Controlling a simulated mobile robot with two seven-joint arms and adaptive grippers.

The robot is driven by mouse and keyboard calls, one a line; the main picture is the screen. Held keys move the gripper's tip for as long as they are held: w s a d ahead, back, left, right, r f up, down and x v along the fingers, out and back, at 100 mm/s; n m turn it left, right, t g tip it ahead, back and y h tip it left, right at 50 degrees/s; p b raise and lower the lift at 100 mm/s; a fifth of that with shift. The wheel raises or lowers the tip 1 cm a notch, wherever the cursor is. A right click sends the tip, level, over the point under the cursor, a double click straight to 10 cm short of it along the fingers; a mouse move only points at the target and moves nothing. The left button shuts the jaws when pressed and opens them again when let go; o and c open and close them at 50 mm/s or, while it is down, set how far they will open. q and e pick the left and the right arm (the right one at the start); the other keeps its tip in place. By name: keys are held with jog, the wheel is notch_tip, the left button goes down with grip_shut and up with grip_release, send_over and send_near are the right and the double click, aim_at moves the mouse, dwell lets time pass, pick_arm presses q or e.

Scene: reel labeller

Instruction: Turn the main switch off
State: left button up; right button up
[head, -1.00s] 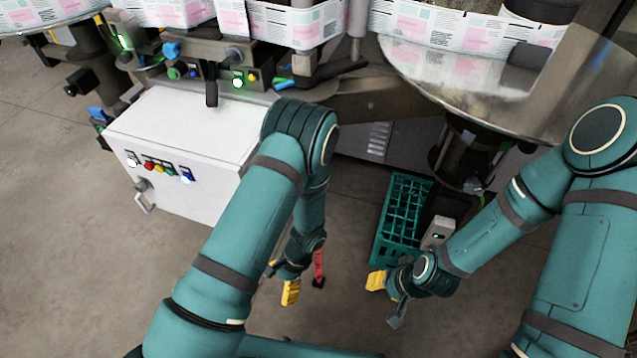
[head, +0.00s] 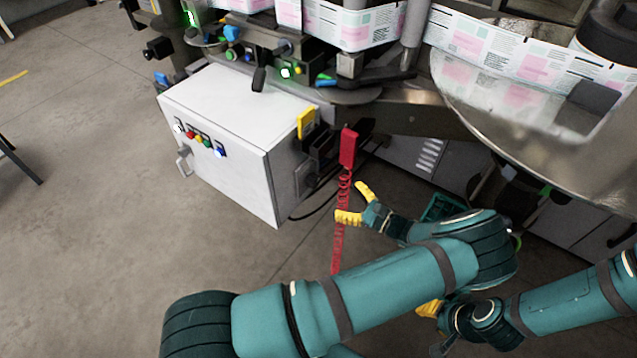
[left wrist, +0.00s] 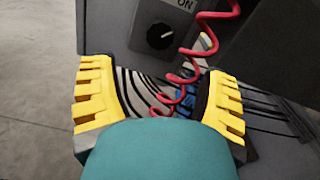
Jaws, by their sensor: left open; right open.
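The main switch shows in the left wrist view as a round black knob (left wrist: 160,36) with a white mark on a grey plate. Part of an "ON" label (left wrist: 184,4) is above it. In the head view its grey box (head: 304,179) sits on the right side of the white cabinet (head: 225,130); the knob is too small to make out. My left gripper (head: 356,205) is open, to the right of that box and apart from it. In the wrist view, its yellow fingers (left wrist: 160,100) are spread below the knob. My right gripper (head: 432,309) is partly hidden behind my arm.
A red coiled cord (head: 339,230) hangs from a red holder (head: 348,148) and passes close to my left fingers; it also crosses the left wrist view (left wrist: 187,60). A yellow block (head: 306,122) stands at the cabinet's top edge.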

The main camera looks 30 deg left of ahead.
aim_at(317, 183)
pick_arm(q)
jog(key=a, duration=0.7)
jog(key=w+a+b, duration=0.1)
jog(key=a, duration=0.2)
jog(key=shift+a, duration=0.2)
jog(key=shift+c, duration=0.2)
jog(key=c, duration=1.2)
